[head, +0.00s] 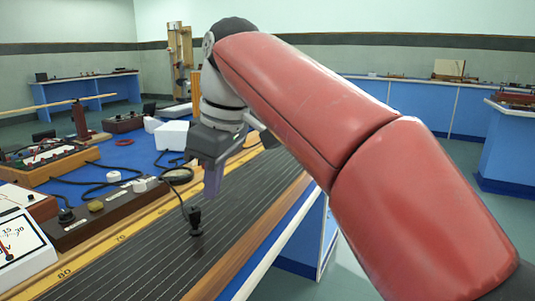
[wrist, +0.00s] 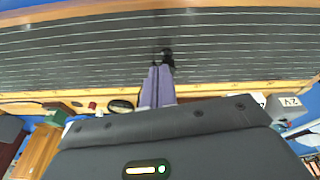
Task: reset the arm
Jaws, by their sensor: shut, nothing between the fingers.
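My gripper (head: 211,192) hangs pointing down at the end of my red arm in the head view, above the dark lined board (head: 150,262) with the yellow scale edge. Its purple fingers are together and hold nothing. In the wrist view the gripper (wrist: 159,70) also shows with its fingers side by side. A small black knob-like piece (head: 195,222) with a cable stands on the board just below the fingers in the head view. In the wrist view the black piece (wrist: 167,55) appears right by the fingertips; whether they touch it I cannot tell.
A white meter (head: 18,248) stands at the near left. A dark box with knobs (head: 105,213), loose black cables and a white block (head: 172,135) lie on the blue bench top. Other blue benches (head: 415,100) stand behind. Floor is open to the right.

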